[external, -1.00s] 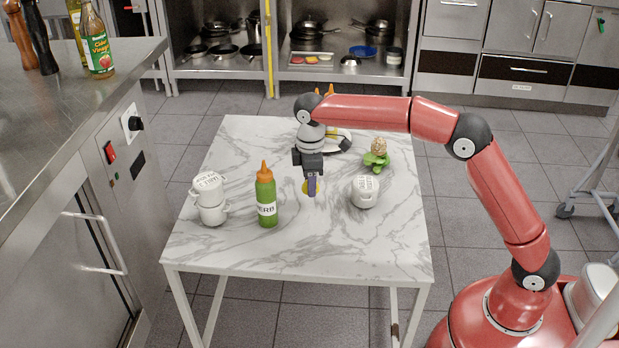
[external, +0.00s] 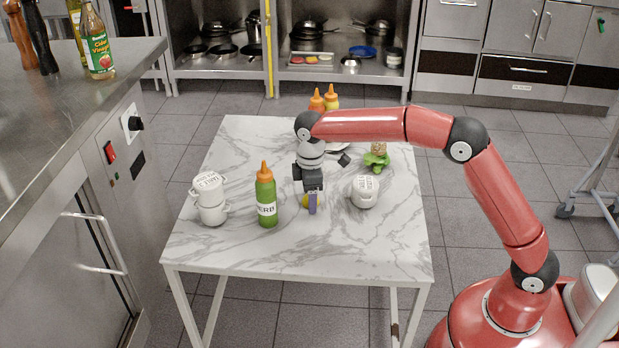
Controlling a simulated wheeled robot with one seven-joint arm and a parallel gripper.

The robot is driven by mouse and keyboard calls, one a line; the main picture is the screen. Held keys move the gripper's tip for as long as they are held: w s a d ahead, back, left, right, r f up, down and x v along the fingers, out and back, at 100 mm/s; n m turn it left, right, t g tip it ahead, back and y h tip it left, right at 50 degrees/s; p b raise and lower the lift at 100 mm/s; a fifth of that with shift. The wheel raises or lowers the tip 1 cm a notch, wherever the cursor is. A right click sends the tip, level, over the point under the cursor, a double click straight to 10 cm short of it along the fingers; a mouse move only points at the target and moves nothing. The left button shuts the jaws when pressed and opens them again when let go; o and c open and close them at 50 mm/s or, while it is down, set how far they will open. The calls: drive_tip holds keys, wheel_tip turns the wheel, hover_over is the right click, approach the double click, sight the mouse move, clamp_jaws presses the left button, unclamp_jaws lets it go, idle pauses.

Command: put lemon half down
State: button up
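My gripper points down over the middle of the marble-topped table (external: 300,250). It appears shut on the lemon half, low at the tabletop; whether the lemon half touches the table cannot be told. The finger hides most of the lemon half, and the far finger is hidden.
A green herb bottle (external: 267,196) stands left of my gripper, with stacked white pots (external: 211,200) farther left. A white lidded pot (external: 365,191) stands close on the right. Green leaves (external: 376,161) lie behind it. Orange-topped bottles (external: 324,98) stand at the back. The front of the table is clear.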

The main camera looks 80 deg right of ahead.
wheel_tip(320, 180, up, 12)
drive_tip(key=p, duration=0.2)
drive_tip(key=s+a+r+t, duration=0.1)
drive_tip(key=s+a+r, duration=0.4)
drive_tip(key=s+a, duration=0.15)
drive_tip(key=s+a+r+m+t, duration=0.1)
drive_tip(key=s+a+r+t, duration=0.1)
drive_tip(key=s+a, duration=0.6)
drive_tip(key=s+a+f+t, duration=0.1)
drive_tip(key=s+f, duration=0.2)
drive_tip(key=s, duration=0.3)
drive_tip(key=s+a+f+m, duration=0.1)
drive_tip(key=s+a+f, duration=0.1)
drive_tip(key=s, duration=0.4)
drive_tip(key=s+a+f+t, duration=0.1)
drive_tip(key=s+a+f, duration=0.1)
drive_tip(key=s+f, duration=0.2)
drive_tip(key=s, duration=0.3)
drive_tip(key=shift+a+f+m+t, duration=0.25)
drive_tip(key=shift+f+m+t, duration=0.05)
drive_tip(key=shift+f, duration=0.1)
